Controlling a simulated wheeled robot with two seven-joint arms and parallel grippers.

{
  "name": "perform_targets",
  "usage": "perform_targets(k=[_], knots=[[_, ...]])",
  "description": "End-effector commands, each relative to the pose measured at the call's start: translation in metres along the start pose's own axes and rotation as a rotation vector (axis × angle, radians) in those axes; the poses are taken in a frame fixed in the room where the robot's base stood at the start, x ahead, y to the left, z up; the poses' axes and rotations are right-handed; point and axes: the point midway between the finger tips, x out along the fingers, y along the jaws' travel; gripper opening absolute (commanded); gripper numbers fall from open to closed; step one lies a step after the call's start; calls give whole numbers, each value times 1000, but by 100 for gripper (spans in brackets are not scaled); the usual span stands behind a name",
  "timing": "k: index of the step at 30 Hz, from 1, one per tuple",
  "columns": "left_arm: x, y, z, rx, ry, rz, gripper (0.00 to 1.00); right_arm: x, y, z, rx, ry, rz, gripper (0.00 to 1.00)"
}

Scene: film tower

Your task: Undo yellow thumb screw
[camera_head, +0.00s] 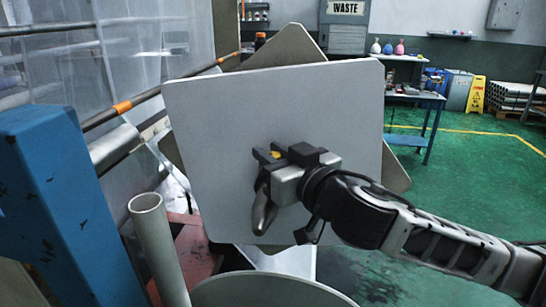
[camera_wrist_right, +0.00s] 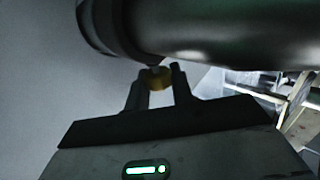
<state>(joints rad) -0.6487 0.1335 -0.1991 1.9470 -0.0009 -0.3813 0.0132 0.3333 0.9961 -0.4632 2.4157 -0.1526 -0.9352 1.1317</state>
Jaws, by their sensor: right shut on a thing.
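The yellow thumb screw (camera_head: 276,155) sits on the face of a large pale grey square plate (camera_head: 220,110) in the head view, mostly hidden by my right gripper. My right gripper (camera_head: 268,157) reaches in from the right, its fingers at the screw. In the right wrist view the yellow thumb screw (camera_wrist_right: 156,78) lies between the two fingertips of my right gripper (camera_wrist_right: 157,82), which is shut on it. A dark rounded part fills the top of that view. My left gripper is not in view.
A blue post (camera_head: 60,200) stands at the left, with a grey tube (camera_head: 158,245) beside it. A blue table (camera_head: 420,100) and a yellow floor sign (camera_head: 476,95) stand at the back right. Green floor (camera_head: 470,190) is open at the right.

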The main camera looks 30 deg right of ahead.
Motion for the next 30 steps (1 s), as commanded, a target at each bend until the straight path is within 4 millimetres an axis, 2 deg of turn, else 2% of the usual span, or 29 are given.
perform_targets(k=[18,30], knots=[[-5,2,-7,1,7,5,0,1,2,0,-4,-4,-436,1],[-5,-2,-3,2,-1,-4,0,0,1,0,-3,-2,-534,1]])
